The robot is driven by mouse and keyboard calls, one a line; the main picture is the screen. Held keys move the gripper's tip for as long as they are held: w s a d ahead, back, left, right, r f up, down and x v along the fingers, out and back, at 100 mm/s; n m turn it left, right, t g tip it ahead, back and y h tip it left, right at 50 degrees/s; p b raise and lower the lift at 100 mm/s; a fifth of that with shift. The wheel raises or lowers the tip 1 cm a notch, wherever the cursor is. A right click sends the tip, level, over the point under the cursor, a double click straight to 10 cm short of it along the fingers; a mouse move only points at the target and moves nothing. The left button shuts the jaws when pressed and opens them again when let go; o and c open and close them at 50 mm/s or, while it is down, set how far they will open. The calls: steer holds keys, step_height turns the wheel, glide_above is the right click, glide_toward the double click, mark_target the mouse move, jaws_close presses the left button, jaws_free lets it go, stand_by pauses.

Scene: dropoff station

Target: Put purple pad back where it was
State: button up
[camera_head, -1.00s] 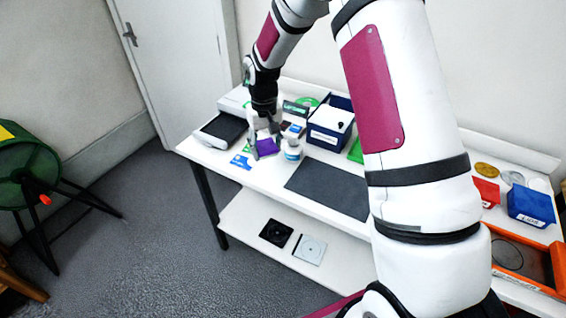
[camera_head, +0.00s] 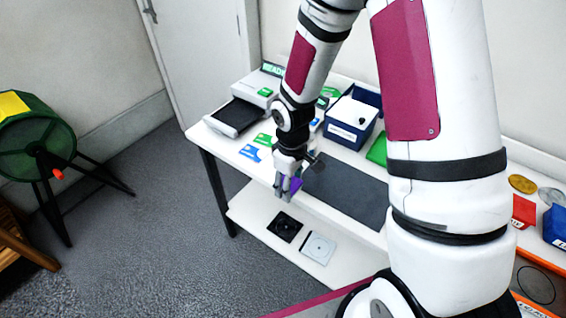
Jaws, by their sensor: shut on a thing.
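The purple pad (camera_head: 297,185) is between the fingers of my gripper (camera_head: 287,190). My gripper is shut on it and hangs at the front edge of the white table, left of the dark grey mat (camera_head: 345,193). Part of the pad is hidden by the fingers. In this view I cannot tell the exact height of the pad against the table top.
On the table (camera_head: 225,148) are a black-topped scale (camera_head: 236,117), blue and green cards (camera_head: 250,152) and a blue box (camera_head: 350,122). The lower shelf (camera_head: 250,208) holds a black square item (camera_head: 285,227) and a white one (camera_head: 319,247). Free floor lies left.

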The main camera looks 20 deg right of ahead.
steer(key=w, duration=0.4)
steer(key=w+d, duration=0.1)
steer(key=w, duration=0.2)
steer(key=w+d+f, duration=0.1)
steer(key=w, duration=0.3)
steer(key=shift+w, duration=0.35)
steer(key=shift+w+f, duration=0.15)
steer(key=shift+f, duration=0.25)
steer(key=shift+f+p, duration=0.55)
steer(key=shift+f, duration=0.9)
steer(key=shift+f, duration=0.2)
steer(key=o, duration=1.6)
steer(key=shift+c, duration=0.2)
steer(key=shift+r, duration=0.1)
